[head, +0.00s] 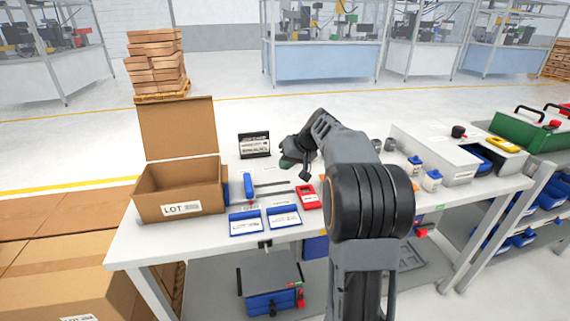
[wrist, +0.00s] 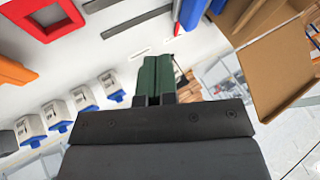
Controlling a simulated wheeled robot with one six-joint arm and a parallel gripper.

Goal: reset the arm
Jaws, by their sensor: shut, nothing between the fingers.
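My arm rises in front of the white table (head: 185,246) in the head view and bends over it. My gripper (head: 288,163) hangs above the middle of the table, left of my arm. In the wrist view my gripper (wrist: 158,65) shows two dark green fingers side by side, pressed together with nothing between them. In the head view it is above and behind the grey bars on the table, apart from the things there.
An open cardboard box (head: 180,190) stands at the table's left. A black sign (head: 254,145), a blue-handled tool (head: 248,187), blue trays (head: 245,222) and a red frame (head: 307,196) lie nearby. White-and-blue bottles (head: 432,180) and a white case (head: 440,150) stand right of my arm.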

